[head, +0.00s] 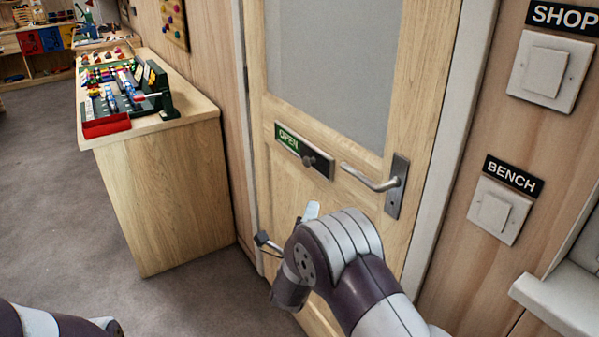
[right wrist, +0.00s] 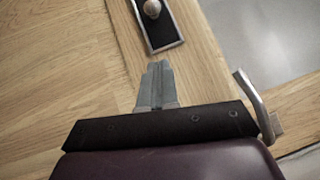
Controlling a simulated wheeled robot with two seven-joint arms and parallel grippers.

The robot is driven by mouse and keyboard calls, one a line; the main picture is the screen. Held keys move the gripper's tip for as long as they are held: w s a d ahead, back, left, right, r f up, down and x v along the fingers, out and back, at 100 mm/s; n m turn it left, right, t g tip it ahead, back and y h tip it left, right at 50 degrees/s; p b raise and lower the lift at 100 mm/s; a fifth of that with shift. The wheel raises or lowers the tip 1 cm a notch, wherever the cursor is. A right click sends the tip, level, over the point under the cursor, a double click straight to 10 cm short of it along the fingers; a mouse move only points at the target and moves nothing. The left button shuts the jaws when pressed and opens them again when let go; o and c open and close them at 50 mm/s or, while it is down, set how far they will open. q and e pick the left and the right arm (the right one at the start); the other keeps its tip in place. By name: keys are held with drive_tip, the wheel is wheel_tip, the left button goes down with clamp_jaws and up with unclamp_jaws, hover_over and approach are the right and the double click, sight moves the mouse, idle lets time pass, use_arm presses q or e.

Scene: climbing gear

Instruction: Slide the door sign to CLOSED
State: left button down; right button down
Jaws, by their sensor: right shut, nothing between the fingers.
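The door sign (head: 290,140) is a slim metal-framed strip on the wooden door, below the glass. Its left part shows OPEN on green; the right part is dark. A round knob (head: 308,161) sits on it right of the word. In the right wrist view one end of the sign (right wrist: 164,35) and the knob (right wrist: 152,8) show beyond the fingertips. My right gripper (head: 312,208) is below the sign, apart from it, partly hidden by its own arm. In the right wrist view its fingers (right wrist: 157,66) are together and empty. My left gripper is out of view.
The lever handle (head: 372,180) is right of the sign and also shows in the right wrist view (right wrist: 256,103). A wooden cabinet (head: 170,190) with colourful gear stands left of the door. SHOP (head: 542,68) and BENCH (head: 497,212) switches are on the right wall.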

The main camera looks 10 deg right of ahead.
approach(314, 161)
drive_tip(key=d+f+x, duration=0.1)
drive_tip(key=x, duration=0.2)
use_arm(q)
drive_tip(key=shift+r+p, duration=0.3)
drive_tip(key=shift+p, duration=0.05)
use_arm(e)
drive_tip(key=shift+w+a+r, duration=0.25)
drive_tip(key=shift+w+r, duration=0.25)
drive_tip(key=shift+r, duration=0.15)
